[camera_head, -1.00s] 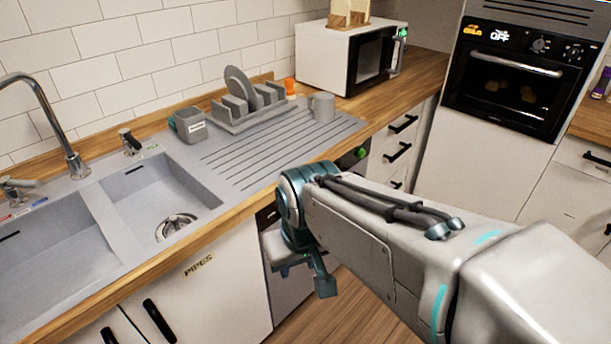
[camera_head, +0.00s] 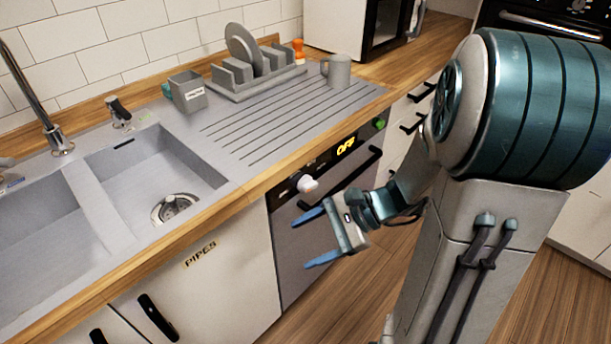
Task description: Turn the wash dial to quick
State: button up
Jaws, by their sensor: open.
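The wash dial (camera_head: 306,183) is a white knob on the left of the dark control strip of the dishwasher (camera_head: 300,250), under the counter. A green button (camera_head: 379,124) sits at the strip's right end. My gripper (camera_head: 314,239) is open and empty, its two blue fingers pointing left in front of the dishwasher door. It is below the dial and apart from it in the picture. The dial's markings are too small to read.
The wooden counter edge (camera_head: 250,190) overhangs the front. A cupboard marked PIPES (camera_head: 215,285) is at the left. A drying rack (camera_head: 255,75) and a grey mug (camera_head: 337,70) stand on the counter.

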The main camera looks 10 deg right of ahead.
jog(key=w+d+f+m+t+y+b, duration=0.25)
jog(key=w+d+f+m+t, duration=0.3)
jog(key=w+m+t, duration=0.3)
jog(key=m+t+h+b, duration=0.2)
jog(key=m+t+h, duration=0.3)
jog(key=m, duration=0.4)
send_near(312, 188)
jog(key=shift+n+t+y, duration=0.25)
jog(key=shift+y, duration=0.4)
jog(key=x, duration=0.6)
jog(key=f+x, duration=0.1)
jog(key=x, duration=0.2)
jog(key=shift+w+d, duration=0.2)
jog(key=c, duration=1)
